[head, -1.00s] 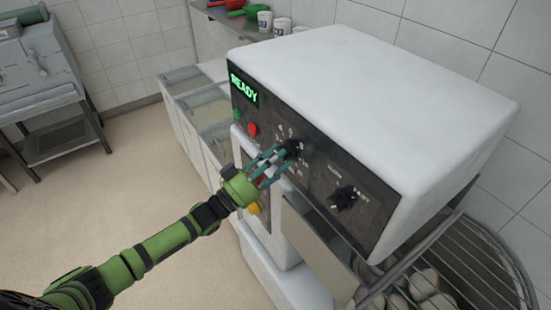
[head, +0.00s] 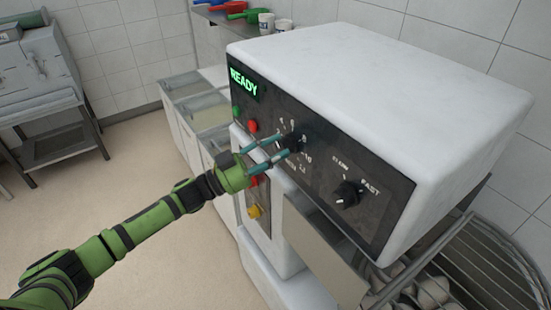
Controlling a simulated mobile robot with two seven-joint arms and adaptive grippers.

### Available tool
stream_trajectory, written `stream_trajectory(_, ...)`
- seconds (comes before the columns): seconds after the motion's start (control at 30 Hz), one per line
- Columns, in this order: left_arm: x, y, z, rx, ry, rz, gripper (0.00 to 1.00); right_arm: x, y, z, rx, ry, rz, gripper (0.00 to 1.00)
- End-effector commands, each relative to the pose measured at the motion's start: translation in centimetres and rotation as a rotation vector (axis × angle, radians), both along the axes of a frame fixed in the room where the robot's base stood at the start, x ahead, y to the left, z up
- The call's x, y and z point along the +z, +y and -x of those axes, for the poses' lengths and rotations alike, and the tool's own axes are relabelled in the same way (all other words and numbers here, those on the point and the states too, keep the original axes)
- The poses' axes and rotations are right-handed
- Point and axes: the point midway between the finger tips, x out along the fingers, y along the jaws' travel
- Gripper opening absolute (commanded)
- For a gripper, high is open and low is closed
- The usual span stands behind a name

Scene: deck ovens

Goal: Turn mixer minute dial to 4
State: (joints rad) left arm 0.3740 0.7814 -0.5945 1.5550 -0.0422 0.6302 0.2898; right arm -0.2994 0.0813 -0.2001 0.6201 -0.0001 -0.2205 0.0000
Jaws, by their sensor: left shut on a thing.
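The mixer (head: 375,100) is a large white machine with a black control panel and a lit green READY display (head: 243,82). The minute dial (head: 296,139) is a black knob with white numbers around it, at the middle of the panel. My left gripper (head: 283,147) has its teal fingers closed on this dial from the left. The fingers hide part of the dial, and I cannot read its setting. A second black knob (head: 348,194) marked FAST sits lower right on the panel. My right gripper is not in view.
Green (head: 236,111) and red (head: 253,126) buttons sit left of the dial. A yellow-and-red switch (head: 255,211) is below. A wire guard (head: 480,245) curves over the bowl at lower right.

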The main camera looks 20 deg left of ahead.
Motion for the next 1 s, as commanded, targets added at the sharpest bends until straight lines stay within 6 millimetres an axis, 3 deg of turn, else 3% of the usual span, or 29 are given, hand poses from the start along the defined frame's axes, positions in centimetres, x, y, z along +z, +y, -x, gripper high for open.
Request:
stream_trajectory(0.33, 0.46, 0.25, -0.21, 0.004, -0.090, -0.107, 0.09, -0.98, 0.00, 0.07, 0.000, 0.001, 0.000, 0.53)
stream_trajectory(0.87, 0.64, 0.28, -0.25, 0.005, -0.105, -0.123, 0.09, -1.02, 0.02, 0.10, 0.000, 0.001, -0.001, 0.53)
stream_trajectory(0.9, 0.66, 0.28, -0.26, 0.005, -0.105, -0.123, 0.57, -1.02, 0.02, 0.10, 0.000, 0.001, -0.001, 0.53)
stream_trajectory(0.93, 0.64, 0.28, -0.25, 0.005, -0.105, -0.123, 0.63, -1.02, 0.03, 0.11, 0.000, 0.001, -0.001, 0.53)
stream_trajectory(1.0, 0.56, 0.25, -0.22, 0.004, -0.104, -0.123, 0.63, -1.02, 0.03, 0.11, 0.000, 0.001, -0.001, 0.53)
